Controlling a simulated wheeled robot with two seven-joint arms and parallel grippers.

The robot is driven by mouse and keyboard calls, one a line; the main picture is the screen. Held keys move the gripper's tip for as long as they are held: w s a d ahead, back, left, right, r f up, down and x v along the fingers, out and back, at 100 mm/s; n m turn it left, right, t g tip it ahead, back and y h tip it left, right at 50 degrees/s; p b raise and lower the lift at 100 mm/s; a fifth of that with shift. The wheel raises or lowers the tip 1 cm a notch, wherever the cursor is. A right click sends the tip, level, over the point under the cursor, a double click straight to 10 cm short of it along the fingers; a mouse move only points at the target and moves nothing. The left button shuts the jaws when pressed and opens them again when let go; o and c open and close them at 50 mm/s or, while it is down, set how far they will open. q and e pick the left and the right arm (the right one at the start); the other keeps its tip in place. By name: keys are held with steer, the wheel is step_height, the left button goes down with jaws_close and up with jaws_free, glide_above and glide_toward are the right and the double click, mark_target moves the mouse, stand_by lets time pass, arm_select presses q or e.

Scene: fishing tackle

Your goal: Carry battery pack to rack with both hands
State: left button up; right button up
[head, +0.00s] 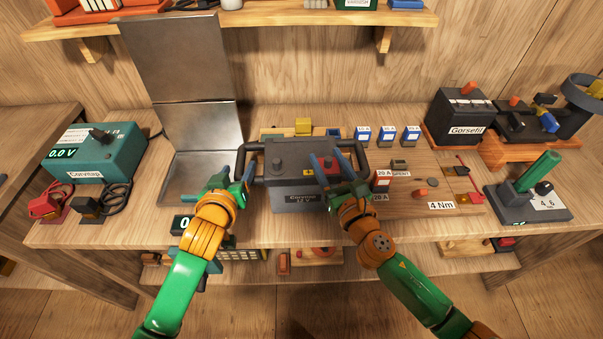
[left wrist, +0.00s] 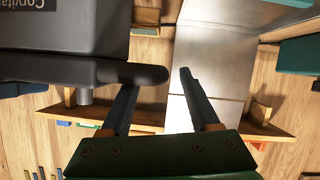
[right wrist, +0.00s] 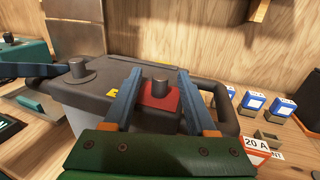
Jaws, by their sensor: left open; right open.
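The dark grey battery pack (head: 300,198) stands upright on the bench, with a black loop handle at each side and a red terminal cover on top. My left gripper (head: 244,170) is open by the left handle (head: 249,150). In the left wrist view the handle's rounded end (left wrist: 150,75) reaches between the fingertips; contact cannot be told. My right gripper (head: 323,164) is open above the pack's top right. In the right wrist view its fingers appear either side of the red cover (right wrist: 160,97), with the right handle (right wrist: 224,108) outside them. Which thing is the rack is unclear.
A bare metal stand (head: 200,125) with a flat base is left of the pack. A teal box (head: 96,150) with clamps stands further left. Small blue-labelled blocks (head: 387,135), a wooden tray and a Gorsefil battery (head: 460,118) are to the right. A shelf (head: 280,20) hangs above.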

mark_target(241, 166)
arm_select(q)
steer(key=shift+x, duration=1.6)
arm_select(e)
steer(key=shift+x, duration=1.55)
arm_select(q)
steer(key=shift+s, duration=0.1)
steer(key=shift+c, duration=0.3)
arm_select(e)
steer(key=shift+c, duration=0.3)
arm_select(q)
steer(key=c, duration=0.7)
arm_select(e)
steer(key=c, duration=0.7)
arm_select(q)
jaws_close()
arm_select(e)
jaws_close()
arm_select(q)
steer(key=shift+s+f, duration=0.1)
steer(key=shift+f, duration=0.05)
arm_select(e)
steer(key=shift+r, duration=0.1)
